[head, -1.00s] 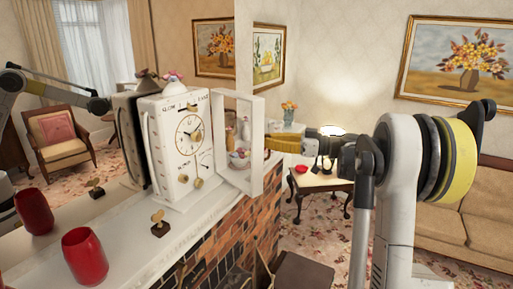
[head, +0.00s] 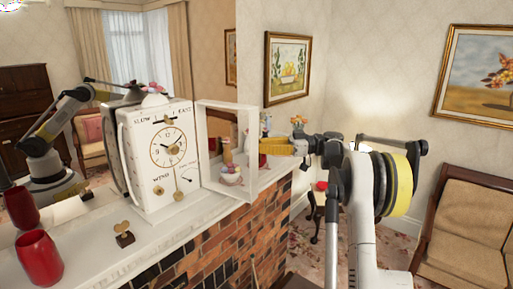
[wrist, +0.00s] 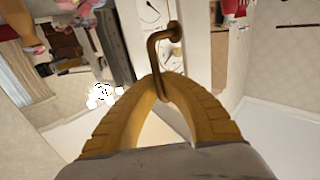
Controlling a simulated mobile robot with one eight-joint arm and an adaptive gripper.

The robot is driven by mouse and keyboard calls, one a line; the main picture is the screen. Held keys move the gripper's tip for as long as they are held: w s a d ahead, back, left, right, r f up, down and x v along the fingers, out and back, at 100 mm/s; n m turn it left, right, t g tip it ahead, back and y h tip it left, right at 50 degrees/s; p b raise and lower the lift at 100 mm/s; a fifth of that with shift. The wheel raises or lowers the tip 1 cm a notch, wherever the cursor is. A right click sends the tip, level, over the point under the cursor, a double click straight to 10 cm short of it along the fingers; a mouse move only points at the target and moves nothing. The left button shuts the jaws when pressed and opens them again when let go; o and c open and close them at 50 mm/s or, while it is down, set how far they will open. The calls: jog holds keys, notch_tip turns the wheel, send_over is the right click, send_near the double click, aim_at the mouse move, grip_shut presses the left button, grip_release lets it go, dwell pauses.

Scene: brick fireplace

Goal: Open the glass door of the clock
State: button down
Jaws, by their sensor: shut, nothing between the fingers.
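The white clock (head: 146,190) stands on the mantel with its round dial facing me. Its door (head: 252,170), a white box-like frame, stands swung out from the right side of the clock in the head view. Objects behind show through its opening. My gripper (head: 264,146) is at the outer edge of the door, on its right. In the wrist view my yellow fingers (wrist: 166,84) come together at the tips by the bent brass door handle (wrist: 153,50). The handle touches or overlaps the tips; I cannot tell if it passes between them. The handle is hidden in the head view.
The white mantel (head: 82,255) tops a brick fireplace (head: 225,235). Red vases (head: 40,260) and a small brass ornament (head: 123,234) stand left of the clock. A large mirror behind reflects the room and my arm. An armchair (head: 475,225) stands at the right.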

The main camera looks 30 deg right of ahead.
jog(key=shift+s+d+r, duration=0.1)
jog(key=shift+d, duration=0.1)
jog(key=c, duration=1.6)
grip_release()
jog(key=shift+s+d, duration=0.1)
jog(key=shift+d, duration=0.1)
jog(key=shift+o, duration=0.2)
jog(key=shift+s, duration=0.1)
jog(key=v, duration=1.2)
jog(key=shift+s, duration=0.1)
